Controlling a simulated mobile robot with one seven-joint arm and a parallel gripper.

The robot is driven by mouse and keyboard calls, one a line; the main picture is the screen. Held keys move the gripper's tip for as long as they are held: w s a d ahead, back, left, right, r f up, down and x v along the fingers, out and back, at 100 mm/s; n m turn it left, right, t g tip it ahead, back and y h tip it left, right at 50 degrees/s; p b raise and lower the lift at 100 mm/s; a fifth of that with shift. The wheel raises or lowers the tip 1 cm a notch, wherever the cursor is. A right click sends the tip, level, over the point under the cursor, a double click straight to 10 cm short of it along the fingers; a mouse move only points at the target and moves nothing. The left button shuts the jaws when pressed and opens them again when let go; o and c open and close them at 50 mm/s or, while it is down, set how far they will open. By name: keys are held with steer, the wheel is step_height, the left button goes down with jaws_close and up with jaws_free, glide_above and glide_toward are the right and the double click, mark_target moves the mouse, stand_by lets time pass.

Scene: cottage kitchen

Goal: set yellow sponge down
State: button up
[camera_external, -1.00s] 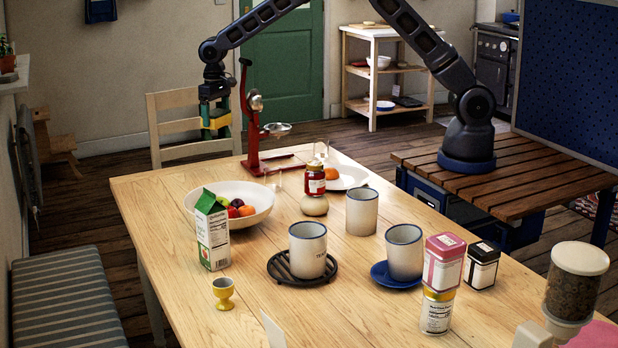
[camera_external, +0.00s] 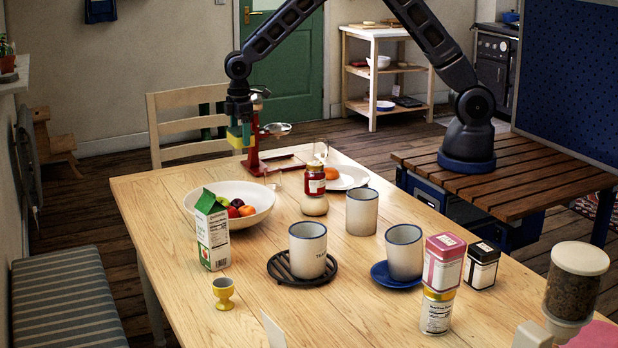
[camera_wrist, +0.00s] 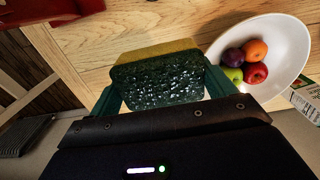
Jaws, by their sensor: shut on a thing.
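In the wrist view the sponge (camera_wrist: 158,72) has a yellow body and a dark green scouring face, with a green finger of my gripper (camera_wrist: 158,88) on each side. The wooden table (camera_external: 160,200) shows beyond the sponge. I cannot tell whether the sponge touches the table.
A white fruit bowl (camera_external: 250,195) stands close by, to the right of the sponge in the wrist view. A red scale (camera_external: 254,150) stands right beside my gripper. A chair (camera_external: 180,120) is at the far table edge. Bare table lies left of the bowl.

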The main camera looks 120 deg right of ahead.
step_height(320, 180, down, 16)
steer(key=shift+f, duration=0.1)
stand_by(0.5)
steer(key=shift+f, duration=0.15)
steer(key=o, duration=0.8)
steer(key=shift+o, duration=0.2)
